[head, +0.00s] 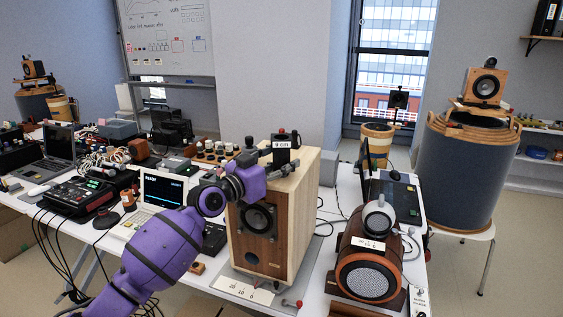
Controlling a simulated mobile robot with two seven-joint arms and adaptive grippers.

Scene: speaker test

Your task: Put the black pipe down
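My purple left arm comes in from the lower left, and its gripper (257,152) is at the top left edge of a wooden speaker box (301,222). The dark fingers are small and merge with dark things behind them, so I cannot tell whether they are open or shut. I cannot clearly make out a black pipe; a short dark piece at the fingers may be part of the gripper or something held. A black box with a white label (283,152) is just right of the fingers, on top of the speaker. My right gripper is not in view.
A round brown speaker with a grey grille (368,278) stands to the right. A laptop (62,143), a black mixer (88,196) and a small white computer (163,191) crowd the left table. A large blue drum (462,175) is at the right. Little table surface is bare.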

